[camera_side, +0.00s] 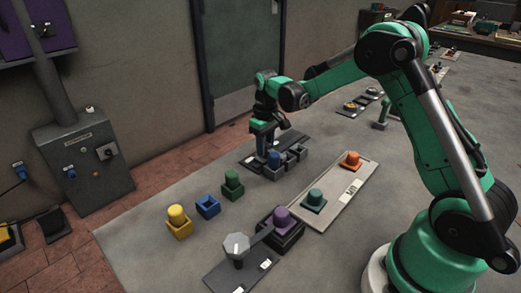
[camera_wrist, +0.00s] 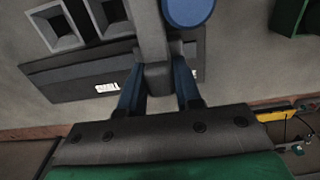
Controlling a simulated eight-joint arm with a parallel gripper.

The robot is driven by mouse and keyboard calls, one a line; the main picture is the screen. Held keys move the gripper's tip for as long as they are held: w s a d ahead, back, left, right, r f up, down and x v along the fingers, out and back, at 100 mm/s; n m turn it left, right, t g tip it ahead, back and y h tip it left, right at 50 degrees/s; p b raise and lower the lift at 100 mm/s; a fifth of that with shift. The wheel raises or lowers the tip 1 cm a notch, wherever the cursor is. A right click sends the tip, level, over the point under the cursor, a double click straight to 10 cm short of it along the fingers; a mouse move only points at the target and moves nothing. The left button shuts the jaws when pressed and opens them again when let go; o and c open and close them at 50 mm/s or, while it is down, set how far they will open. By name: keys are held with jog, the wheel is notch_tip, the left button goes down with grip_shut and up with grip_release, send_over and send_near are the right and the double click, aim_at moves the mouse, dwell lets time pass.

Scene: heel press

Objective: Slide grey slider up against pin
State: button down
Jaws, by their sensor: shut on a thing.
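My gripper (camera_wrist: 158,73) has its two blue fingers on either side of a grey block, which I take for the grey slider (camera_wrist: 156,78), and is shut on it. A grey bar runs from this block toward the top of the wrist view. A blue round-topped piece (camera_wrist: 188,9) stands beside the bar, to its right. In the side view my gripper (camera_side: 264,143) points down over a dark plate (camera_side: 249,163) at the far edge of the table. The slider is too small to make out there. I cannot tell which part is the pin.
Grey open sockets (camera_side: 292,155) stand beside the plate. Near them are a green peg block (camera_side: 232,184), an empty blue socket (camera_side: 207,206), a yellow peg block (camera_side: 178,222) and a purple peg block (camera_side: 281,226). A pale tray (camera_side: 336,205) lies to the right.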

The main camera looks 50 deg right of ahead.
jog(key=shift+a, duration=0.1)
jog(key=c, duration=0.6)
grip_release()
jog(key=shift+r, duration=0.1)
jog(key=shift+r, duration=2.75)
jog(key=shift+a+r, duration=0.1)
jog(key=shift+r, duration=0.05)
jog(key=s+a+r+t, duration=0.2)
jog(key=s+a+t, duration=0.1)
jog(key=s+a, duration=0.2)
jog(key=s+a+r+t, duration=0.3)
jog(key=s+a+t, duration=0.1)
jog(key=s, duration=0.4)
jog(key=shift+s+a, duration=0.4)
jog(key=shift+a, duration=0.1)
